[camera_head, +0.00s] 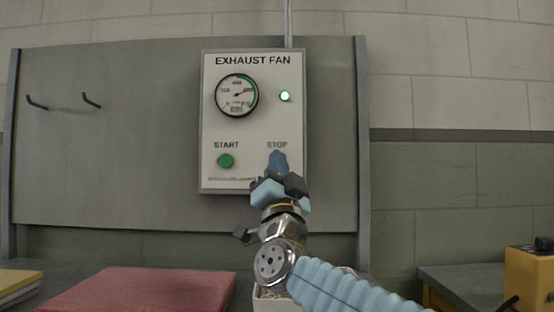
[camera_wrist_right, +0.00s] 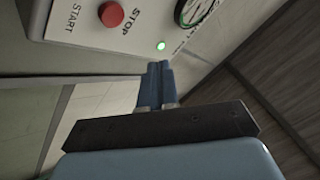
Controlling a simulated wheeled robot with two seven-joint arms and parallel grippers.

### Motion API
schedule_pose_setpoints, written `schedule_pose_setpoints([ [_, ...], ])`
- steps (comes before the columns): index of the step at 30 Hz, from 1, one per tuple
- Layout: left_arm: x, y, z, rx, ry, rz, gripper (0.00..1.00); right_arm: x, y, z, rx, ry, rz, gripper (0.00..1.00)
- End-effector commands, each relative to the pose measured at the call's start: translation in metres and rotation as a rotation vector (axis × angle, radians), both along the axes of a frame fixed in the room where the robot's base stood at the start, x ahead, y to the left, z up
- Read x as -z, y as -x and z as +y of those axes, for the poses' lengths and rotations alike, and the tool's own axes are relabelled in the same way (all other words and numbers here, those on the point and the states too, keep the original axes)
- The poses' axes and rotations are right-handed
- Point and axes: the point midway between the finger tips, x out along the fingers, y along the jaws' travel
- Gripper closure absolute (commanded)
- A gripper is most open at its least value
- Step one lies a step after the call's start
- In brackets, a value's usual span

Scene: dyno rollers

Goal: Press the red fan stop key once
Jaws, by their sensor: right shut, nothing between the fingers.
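The exhaust fan panel (camera_head: 252,122) is a pale box on a grey board, with a round gauge (camera_head: 237,95), a lit green lamp (camera_head: 285,96) and a green start key (camera_head: 225,161). The red stop key (camera_wrist_right: 111,14) shows in the right wrist view beside the word STOP; in the head view it is hidden behind my right gripper. My right gripper (camera_head: 278,161) is shut and empty, its blue fingertips just below the STOP label in the head view. In the wrist view the fingers (camera_wrist_right: 158,68) appear below the key, and I see no contact. My left gripper is not in view.
Two hooks (camera_head: 91,100) stick out of the board at left. A red mat or folder (camera_head: 145,291) lies on the bench at lower left, near a yellow item (camera_head: 16,282). A yellow box (camera_head: 530,275) stands at right. A pale container sits partly hidden behind my right arm.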

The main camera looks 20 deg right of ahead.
Motion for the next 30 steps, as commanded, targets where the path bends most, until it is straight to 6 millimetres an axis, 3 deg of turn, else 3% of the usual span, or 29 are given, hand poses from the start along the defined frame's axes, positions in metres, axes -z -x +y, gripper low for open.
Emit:
schedule_pose_setpoints([
  [9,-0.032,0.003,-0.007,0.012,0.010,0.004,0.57,-0.004,-0.044,-0.013,0.003,0.005,0.002,1.00],
  [15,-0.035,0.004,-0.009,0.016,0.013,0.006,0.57,-0.002,-0.063,-0.018,0.003,0.003,0.001,1.00],
  [30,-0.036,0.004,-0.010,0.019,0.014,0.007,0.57,0.000,-0.070,-0.020,-0.001,0.001,0.000,1.00],
])
